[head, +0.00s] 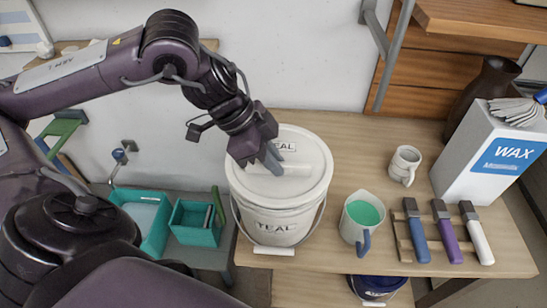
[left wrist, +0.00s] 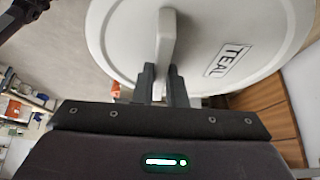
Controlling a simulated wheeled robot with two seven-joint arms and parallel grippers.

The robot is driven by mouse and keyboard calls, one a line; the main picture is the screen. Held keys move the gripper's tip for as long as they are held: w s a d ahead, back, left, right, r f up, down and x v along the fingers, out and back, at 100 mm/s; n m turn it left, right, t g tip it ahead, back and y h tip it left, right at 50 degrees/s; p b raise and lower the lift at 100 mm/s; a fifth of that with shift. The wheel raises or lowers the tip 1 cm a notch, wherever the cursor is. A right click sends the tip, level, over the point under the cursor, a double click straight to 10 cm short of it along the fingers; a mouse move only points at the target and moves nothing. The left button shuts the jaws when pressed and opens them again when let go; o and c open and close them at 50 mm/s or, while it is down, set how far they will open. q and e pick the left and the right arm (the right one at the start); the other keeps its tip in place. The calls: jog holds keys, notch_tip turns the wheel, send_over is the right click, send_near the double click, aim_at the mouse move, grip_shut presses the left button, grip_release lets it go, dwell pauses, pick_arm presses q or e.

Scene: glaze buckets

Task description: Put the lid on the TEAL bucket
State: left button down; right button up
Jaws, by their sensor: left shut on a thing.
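The white bucket (head: 276,222) with a TEAL label stands upright at the left end of the wooden table. The white round lid (head: 310,168), also marked TEAL, lies over the bucket's top. It looks level and seated on or very near the rim; any small gap cannot be told. My left gripper (head: 272,158) is shut on the lid's bar handle from above. In the left wrist view the two fingers (left wrist: 160,85) pinch the handle of the lid (left wrist: 260,30). My right gripper is not in view.
A jug of green glaze (head: 363,215) stands close right of the bucket. A small white mug (head: 404,164), several handled tools (head: 447,232) and a WAX box (head: 490,155) are farther right. Teal bins (head: 195,222) sit lower left. Another bucket (head: 378,286) is below the table.

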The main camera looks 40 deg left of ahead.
pick_arm(q)
jog(key=shift+f, duration=0.1)
dwell(0.3)
jog(key=shift+f, duration=0.35)
dwell(0.6)
jog(key=c, duration=0.9)
grip_release()
jog(key=shift+r+p, duration=3.1)
jog(key=shift+r, duration=0.45)
jog(key=shift+c, duration=0.2)
